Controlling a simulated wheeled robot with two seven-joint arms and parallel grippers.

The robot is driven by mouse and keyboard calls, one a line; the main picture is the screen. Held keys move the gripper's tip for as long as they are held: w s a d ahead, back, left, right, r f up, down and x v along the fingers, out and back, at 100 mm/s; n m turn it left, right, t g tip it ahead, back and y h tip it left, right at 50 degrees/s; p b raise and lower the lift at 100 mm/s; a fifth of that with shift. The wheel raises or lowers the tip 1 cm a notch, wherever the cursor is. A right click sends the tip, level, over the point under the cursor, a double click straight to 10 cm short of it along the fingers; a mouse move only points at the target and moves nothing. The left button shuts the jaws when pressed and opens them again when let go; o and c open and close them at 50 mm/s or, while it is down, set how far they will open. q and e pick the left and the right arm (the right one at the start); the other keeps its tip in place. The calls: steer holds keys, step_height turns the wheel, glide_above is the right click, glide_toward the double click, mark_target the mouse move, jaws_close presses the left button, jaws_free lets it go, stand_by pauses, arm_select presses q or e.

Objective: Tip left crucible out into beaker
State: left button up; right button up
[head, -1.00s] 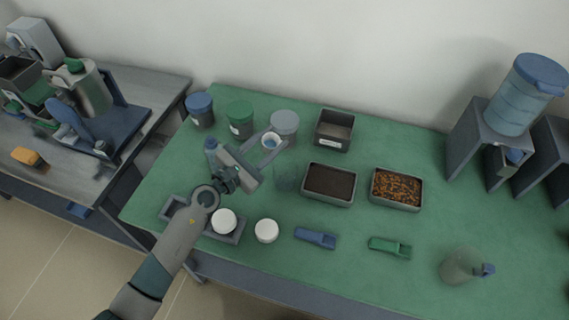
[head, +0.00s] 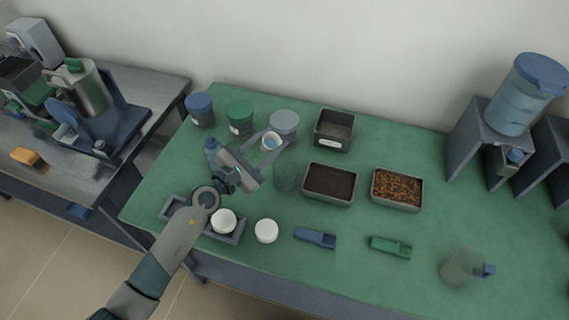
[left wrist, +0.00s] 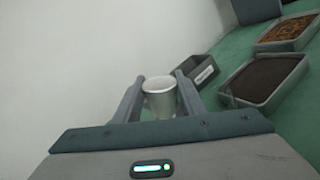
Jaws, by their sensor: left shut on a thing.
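My left gripper (head: 266,156) is shut on a small pale crucible (head: 271,142), held above the green table. In the left wrist view the crucible (left wrist: 159,95) sits between the two fingers (left wrist: 160,92), and its mouth shows. A clear beaker (head: 286,177) stands on the table just right of and below the gripper in the head view. It is see-through, and I cannot make out what is in it. A white crucible-like piece (head: 223,221) sits in a grey holder (head: 236,237). My right gripper does not show.
Lidded jars, blue (head: 200,109), green (head: 239,117) and grey (head: 284,122), stand behind. A grey labelled bin (head: 333,131), a dark soil tray (head: 329,184) and a brown-orange tray (head: 397,189) lie right. A white lid (head: 266,231) and scoops (head: 315,238) lie in front.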

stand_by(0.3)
arm_select(q)
steer(key=shift+s+d+m, duration=0.1)
steer(key=shift+m, duration=0.4)
steer(key=shift+m, duration=0.3)
steer(key=shift+f, duration=0.1)
stand_by(0.4)
